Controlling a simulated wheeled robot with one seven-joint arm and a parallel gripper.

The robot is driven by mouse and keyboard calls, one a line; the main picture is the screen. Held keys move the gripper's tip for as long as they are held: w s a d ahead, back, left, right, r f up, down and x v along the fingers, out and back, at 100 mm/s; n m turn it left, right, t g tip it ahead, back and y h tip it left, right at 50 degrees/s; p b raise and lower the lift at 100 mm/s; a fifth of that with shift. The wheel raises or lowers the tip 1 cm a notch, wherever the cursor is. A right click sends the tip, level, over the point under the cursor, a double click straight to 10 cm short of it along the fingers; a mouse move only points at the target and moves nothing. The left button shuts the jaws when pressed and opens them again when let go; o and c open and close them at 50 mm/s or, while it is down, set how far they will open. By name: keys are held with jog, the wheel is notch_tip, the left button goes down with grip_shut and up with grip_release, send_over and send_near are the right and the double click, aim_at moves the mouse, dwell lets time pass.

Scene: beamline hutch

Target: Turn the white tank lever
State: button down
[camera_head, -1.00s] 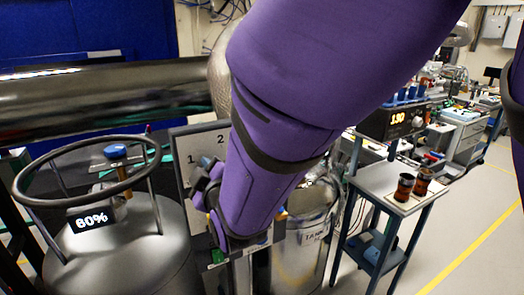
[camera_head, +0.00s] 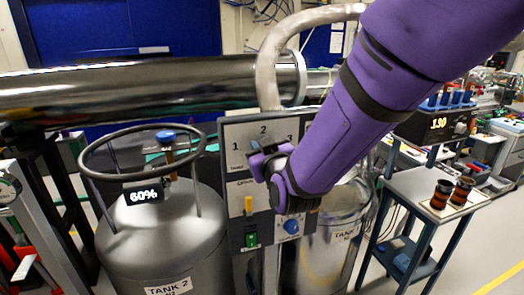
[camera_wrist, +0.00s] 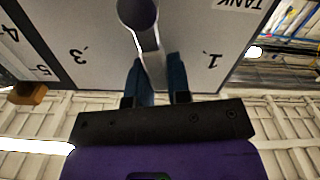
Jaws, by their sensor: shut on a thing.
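The white tank lever (camera_wrist: 150,45) is a pale handle on a grey panel (camera_head: 240,127) marked with numbers. In the wrist view it runs from its round hub (camera_wrist: 138,10) between my gripper's (camera_wrist: 158,80) two blue-grey fingers, which are shut on it. It points into the gap between the 1 and the 3; the 2 is hidden there. In the head view my gripper (camera_head: 262,162) is at the panel, just below the 2, and hides the lever.
A grey tank (camera_head: 160,235) with a ring stands left, a silver tank (camera_head: 330,240) behind my arm. A cart (camera_head: 410,188) stands right.

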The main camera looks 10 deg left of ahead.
jog(key=shift+w+d+m, duration=0.35)
jog(key=shift+d+m, duration=0.25)
jog(key=shift+m, duration=0.7)
jog(key=c, duration=1.1)
grip_release()
jog(key=shift+o, duration=0.2)
jog(key=v, duration=1)
jog(key=shift+s+d, duration=0.3)
